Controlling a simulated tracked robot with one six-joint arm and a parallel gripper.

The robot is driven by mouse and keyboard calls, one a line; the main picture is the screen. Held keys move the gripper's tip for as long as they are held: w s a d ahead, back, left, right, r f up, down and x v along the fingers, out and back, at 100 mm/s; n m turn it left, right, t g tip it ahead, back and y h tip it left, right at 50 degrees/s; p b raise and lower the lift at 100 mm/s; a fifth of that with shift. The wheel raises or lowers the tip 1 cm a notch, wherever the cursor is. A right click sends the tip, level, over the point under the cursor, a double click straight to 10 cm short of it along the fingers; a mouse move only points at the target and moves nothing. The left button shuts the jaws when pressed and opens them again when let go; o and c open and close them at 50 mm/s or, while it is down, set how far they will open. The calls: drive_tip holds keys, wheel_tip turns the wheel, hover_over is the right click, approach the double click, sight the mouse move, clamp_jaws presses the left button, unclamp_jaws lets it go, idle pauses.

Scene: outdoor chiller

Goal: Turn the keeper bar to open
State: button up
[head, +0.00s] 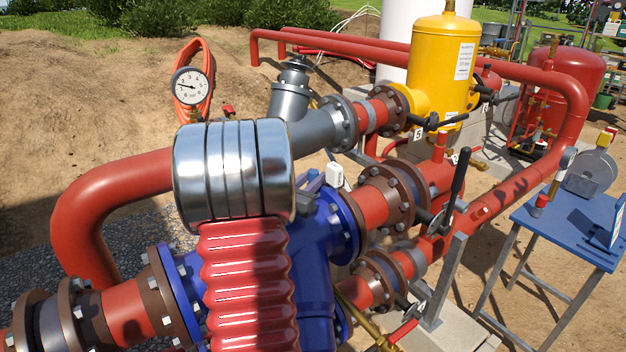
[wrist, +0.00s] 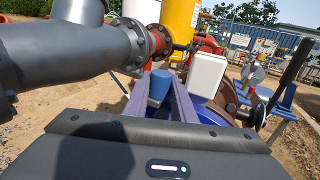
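My gripper (wrist: 160,86) reaches away from the camera over the blue valve or strainer body (head: 312,270). Its two purple-grey fingers stand on either side of a small dull-blue upright piece (wrist: 158,88). Whether the fingers touch this piece cannot be told. A white rounded block (wrist: 207,75) stands just right of the fingers. The small blue piece (head: 313,175) and the white block (head: 335,173) also show in the head view, beside my silver wrist, which hides most of the gripper. I cannot tell for sure which part is the keeper bar.
A grey pipe (head: 300,130) runs close on the left and beyond the gripper. A black lever (head: 457,185) stands to the right. A pressure gauge (head: 190,86), yellow vessel (head: 441,70) and blue table (head: 575,222) stand farther off.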

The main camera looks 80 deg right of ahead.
clamp_jaws()
idle(0.9)
